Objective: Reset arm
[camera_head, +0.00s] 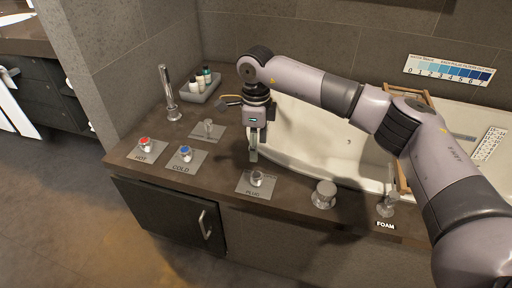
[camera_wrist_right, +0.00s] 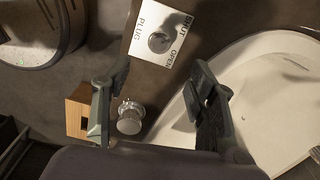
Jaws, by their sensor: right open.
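My right gripper (camera_head: 253,152) hangs from the arm that comes in from the right. It points down above the dark counter (camera_head: 225,150), between the PLUG knob (camera_head: 257,178) and the white basin (camera_head: 325,140). In the right wrist view my right gripper (camera_wrist_right: 162,75) has its two fingers wide apart, with nothing held between them. The PLUG plate with its round knob (camera_wrist_right: 160,42) lies beyond the fingertips. My left gripper is not in view.
A red HOT knob (camera_head: 145,146), a blue COLD knob (camera_head: 186,154) and a faucet (camera_head: 170,95) stand at left. A bottle tray (camera_head: 200,92) is behind. A metal knob (camera_head: 324,194) and the FOAM dispenser (camera_head: 386,203) stand at right. A wooden rack (camera_head: 402,175) spans the basin.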

